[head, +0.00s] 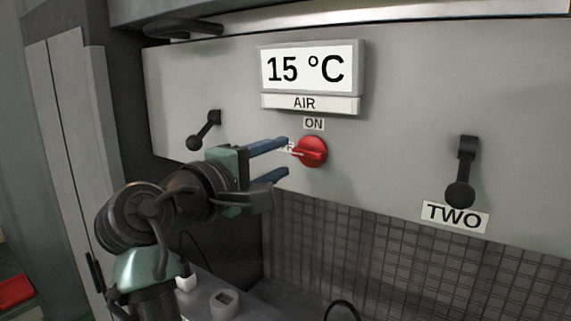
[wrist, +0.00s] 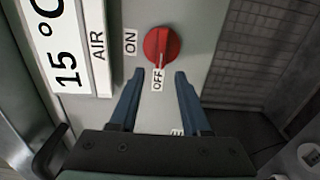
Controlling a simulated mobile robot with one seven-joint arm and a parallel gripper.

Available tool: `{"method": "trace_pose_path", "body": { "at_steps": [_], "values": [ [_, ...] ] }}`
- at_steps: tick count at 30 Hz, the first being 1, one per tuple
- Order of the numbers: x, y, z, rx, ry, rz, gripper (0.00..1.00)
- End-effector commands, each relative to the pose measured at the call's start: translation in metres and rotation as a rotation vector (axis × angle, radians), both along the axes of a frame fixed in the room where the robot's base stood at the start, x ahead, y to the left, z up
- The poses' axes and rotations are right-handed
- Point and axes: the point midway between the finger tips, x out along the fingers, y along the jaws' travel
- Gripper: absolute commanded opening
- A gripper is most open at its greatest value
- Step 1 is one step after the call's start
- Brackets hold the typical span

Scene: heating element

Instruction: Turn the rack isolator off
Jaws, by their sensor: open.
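The rack isolator is most likely the red rotary knob (head: 312,151) on the grey panel, below the AIR display. The ON label (head: 314,123) is above it, and the OFF label (head: 287,147) is on its left, partly hidden by my gripper. In the wrist view, the knob (wrist: 161,45) has a pale pointer mark directed at the OFF label (wrist: 158,80). My gripper (head: 284,158) is open, just left of the knob in the head view. In the wrist view, its blue fingertips (wrist: 160,74) are spread on either side of the OFF label, apart from the knob.
The display (head: 308,75) reads 15 °C. A black lever (head: 205,130) is at left and another lever (head: 463,172) is at right, above the TWO label (head: 455,217). A dark grid surface (head: 390,245) lies below the panel. The panel between knob and right lever is clear.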

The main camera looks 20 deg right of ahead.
Motion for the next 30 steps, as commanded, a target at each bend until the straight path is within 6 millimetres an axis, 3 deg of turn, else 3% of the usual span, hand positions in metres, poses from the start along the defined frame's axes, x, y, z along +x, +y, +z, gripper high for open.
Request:
{"method": "trace_pose_path", "body": {
  "at_steps": [6, 12, 18, 30],
  "values": [
    [-0.031, 0.042, -0.006, 0.001, -0.006, 0.005, 0.47],
    [-0.052, 0.068, -0.002, -0.001, -0.003, 0.002, 0.47],
    [-0.060, 0.077, -0.001, -0.001, -0.001, 0.001, 0.47],
    [-0.058, 0.078, -0.004, 0.020, -0.036, 0.033, 0.47]
  ]
}}
